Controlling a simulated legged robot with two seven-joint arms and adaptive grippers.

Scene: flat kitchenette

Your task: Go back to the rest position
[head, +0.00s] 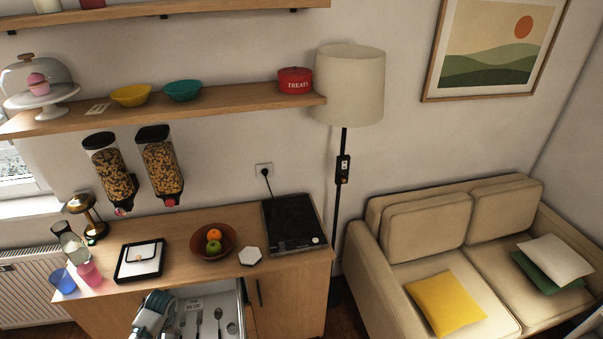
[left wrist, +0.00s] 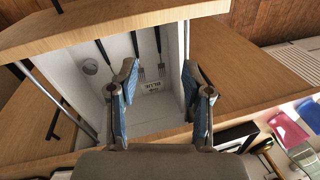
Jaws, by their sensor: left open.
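My left gripper (head: 152,312) is at the bottom of the head view, over the left part of an open white drawer (head: 240,318). In the left wrist view its two blue-padded fingers (left wrist: 163,100) are spread apart with nothing between them. Below the fingers, the drawer holds forks (left wrist: 138,60) and a small printed card (left wrist: 152,86). The head view also shows a spoon (head: 218,316) in the drawer. I cannot tell how high the gripper is above the drawer floor. My right gripper is in neither view.
The wooden counter (head: 190,217) carries a fruit bowl (head: 230,238), a black hob (head: 291,224), a black-framed tray (head: 140,280), a blue cup (head: 63,281) and a pink cup (head: 89,273). Cereal dispensers (head: 159,165) hang above. A sofa (head: 393,282) and floor lamp (head: 349,85) stand right.

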